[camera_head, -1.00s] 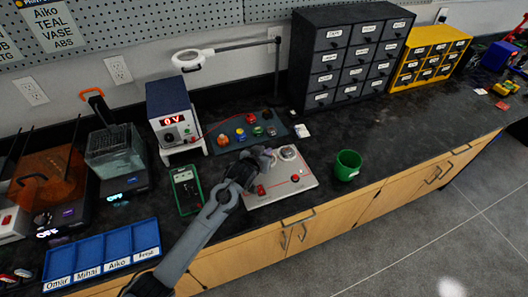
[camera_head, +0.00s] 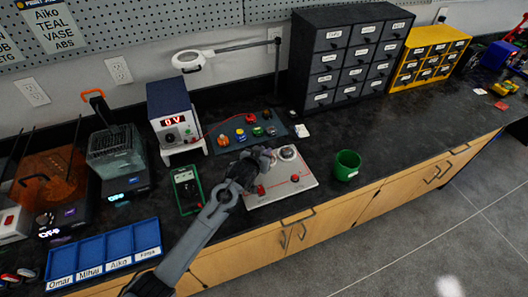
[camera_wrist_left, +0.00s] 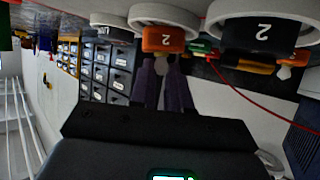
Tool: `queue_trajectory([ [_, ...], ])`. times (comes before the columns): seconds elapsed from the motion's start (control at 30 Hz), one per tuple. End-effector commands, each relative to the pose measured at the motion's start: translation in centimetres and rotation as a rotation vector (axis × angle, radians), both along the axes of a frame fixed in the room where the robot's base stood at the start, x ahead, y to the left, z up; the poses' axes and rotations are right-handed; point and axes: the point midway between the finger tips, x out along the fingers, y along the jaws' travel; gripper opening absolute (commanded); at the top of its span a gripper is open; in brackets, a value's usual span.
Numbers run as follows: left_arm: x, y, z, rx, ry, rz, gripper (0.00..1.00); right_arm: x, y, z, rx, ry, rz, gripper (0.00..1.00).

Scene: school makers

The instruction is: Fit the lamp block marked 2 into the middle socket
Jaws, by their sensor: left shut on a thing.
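My left gripper (camera_head: 264,155) is over the back left part of the pale socket board (camera_head: 308,183). In the left wrist view its dark fingers (camera_wrist_left: 164,68) are shut on an orange block marked 2 (camera_wrist_left: 170,40). A round grey socket (camera_wrist_left: 165,17) meets the orange block in the picture; I cannot tell whether the block is seated in it. A larger grey round part (camera_wrist_left: 262,8) is beside it, with a dark face marked 2 (camera_wrist_left: 263,34). In the head view the gripper hides the block, and one round grey socket (camera_head: 288,153) shows. My right gripper is not in view.
A dark mat (camera_head: 287,125) with several coloured domed parts lies behind the board. A power supply (camera_head: 172,115) reading 0 V and a green-cased meter (camera_head: 187,189) are to the left. A green cup (camera_head: 347,165) is close on the right. The counter beyond the cup is clear.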

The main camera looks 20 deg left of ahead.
Motion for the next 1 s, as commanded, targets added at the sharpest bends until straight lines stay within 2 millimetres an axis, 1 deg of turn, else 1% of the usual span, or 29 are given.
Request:
queue_trajectory([
  [0.6,0.01,-0.01,-0.51,0.000,0.000,0.000,0.00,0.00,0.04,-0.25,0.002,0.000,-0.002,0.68],
  [0.63,0.01,0.00,-0.51,0.000,0.000,0.000,0.18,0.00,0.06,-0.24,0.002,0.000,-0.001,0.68],
  [0.7,0.01,0.00,-0.47,0.000,0.000,0.000,0.27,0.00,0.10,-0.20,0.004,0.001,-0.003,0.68],
  [1.0,-0.04,0.00,-0.42,0.000,0.000,0.000,0.27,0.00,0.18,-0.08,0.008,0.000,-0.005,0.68],
])
